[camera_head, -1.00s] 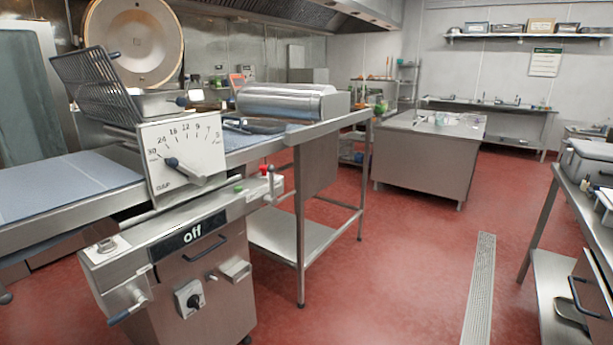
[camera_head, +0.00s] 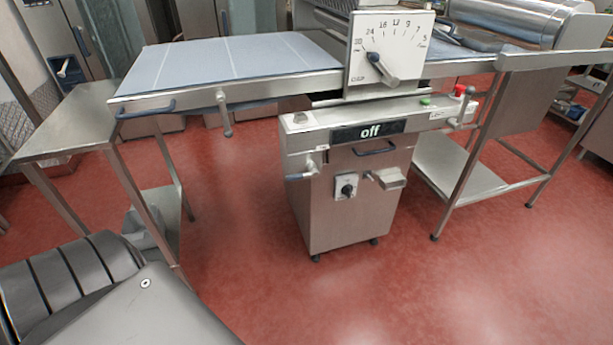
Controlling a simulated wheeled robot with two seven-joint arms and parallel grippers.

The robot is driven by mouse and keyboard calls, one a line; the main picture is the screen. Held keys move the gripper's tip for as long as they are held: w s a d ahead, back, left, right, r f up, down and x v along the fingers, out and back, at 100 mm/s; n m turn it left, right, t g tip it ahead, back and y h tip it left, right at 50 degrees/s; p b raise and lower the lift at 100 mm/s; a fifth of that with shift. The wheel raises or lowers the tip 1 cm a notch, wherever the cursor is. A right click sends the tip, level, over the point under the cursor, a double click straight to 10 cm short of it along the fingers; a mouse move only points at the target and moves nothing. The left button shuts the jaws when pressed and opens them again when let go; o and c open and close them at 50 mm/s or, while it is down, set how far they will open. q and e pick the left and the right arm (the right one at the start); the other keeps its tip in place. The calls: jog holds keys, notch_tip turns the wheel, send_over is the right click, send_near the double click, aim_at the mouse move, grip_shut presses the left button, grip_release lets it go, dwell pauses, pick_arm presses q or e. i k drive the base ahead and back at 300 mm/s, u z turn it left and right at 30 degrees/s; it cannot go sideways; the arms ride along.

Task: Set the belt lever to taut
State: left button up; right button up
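The dough sheeter (camera_head: 352,205) stands ahead, with a blue-grey belt (camera_head: 235,62) on its left table. A short grey lever (camera_head: 224,114) hangs down from that table's front rail. Another lever (camera_head: 301,177), with a blue-grey grip, sticks out to the left on the front of the base. Neither gripper is in view.
A steel side table (camera_head: 75,122) stands at the left, against the sheeter's left end. A red button (camera_head: 459,90) and a green button (camera_head: 426,101) are on the control bar. Open red floor (camera_head: 240,250) lies in front of the machine.

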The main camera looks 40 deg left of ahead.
aim_at(220, 97)
jog(key=z, duration=0.3)
jog(key=i, duration=1.75)
jog(key=u, duration=3.6)
